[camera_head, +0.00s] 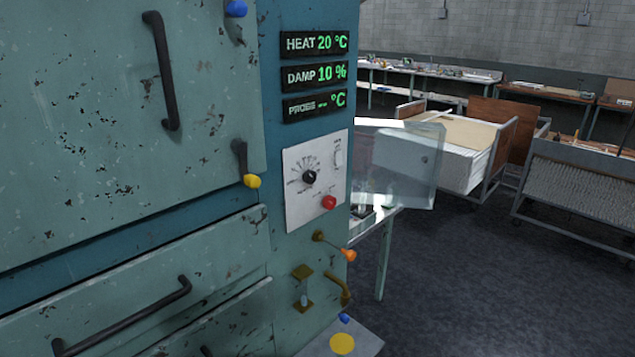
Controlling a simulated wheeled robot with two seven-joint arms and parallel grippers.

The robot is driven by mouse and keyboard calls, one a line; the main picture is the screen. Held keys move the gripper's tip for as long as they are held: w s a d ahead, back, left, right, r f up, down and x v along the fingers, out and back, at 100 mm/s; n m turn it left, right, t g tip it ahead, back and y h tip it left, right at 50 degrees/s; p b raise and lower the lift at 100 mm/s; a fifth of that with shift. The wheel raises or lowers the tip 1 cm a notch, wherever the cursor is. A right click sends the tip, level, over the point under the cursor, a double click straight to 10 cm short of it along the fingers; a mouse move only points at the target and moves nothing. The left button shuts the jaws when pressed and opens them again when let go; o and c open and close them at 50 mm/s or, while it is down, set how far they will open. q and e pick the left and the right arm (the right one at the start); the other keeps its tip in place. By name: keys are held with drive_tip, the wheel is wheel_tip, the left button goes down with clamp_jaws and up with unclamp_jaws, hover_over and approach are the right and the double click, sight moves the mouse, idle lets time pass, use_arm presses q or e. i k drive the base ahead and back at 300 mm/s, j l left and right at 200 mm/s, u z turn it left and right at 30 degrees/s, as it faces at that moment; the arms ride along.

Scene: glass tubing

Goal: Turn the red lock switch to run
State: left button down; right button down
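The red lock switch (329,202) is a small round red knob at the lower right of a white control panel (296,211) on the front of a worn teal cabinet. A black dial (310,177) with printed marks around it sits just above and left of the red knob. The print by the red knob is too small to read, so I cannot tell its setting. A see-through panel (405,165) stands out to the right of the control panel, and the red knob is uncovered from this side. Neither of my grippers is in view.
Displays above read HEAT 20 °C (315,43) and DAMP 10 % (315,75). A yellow-tipped lever (251,181), an orange-tipped valve handle (347,254) and brass fittings (303,289) jut from the cabinet. Carts (450,145) stand behind right; the floor (460,290) there is open.

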sight(329, 201)
drive_tip(key=u, duration=0.65)
drive_tip(key=i+l+u, duration=0.2)
drive_tip(key=l+u, duration=0.25)
drive_tip(key=l, duration=0.2)
drive_tip(key=l+u, duration=0.4)
drive_tip(key=l, duration=0.25)
drive_tip(key=l+u, duration=0.45)
drive_tip(key=l, duration=0.3)
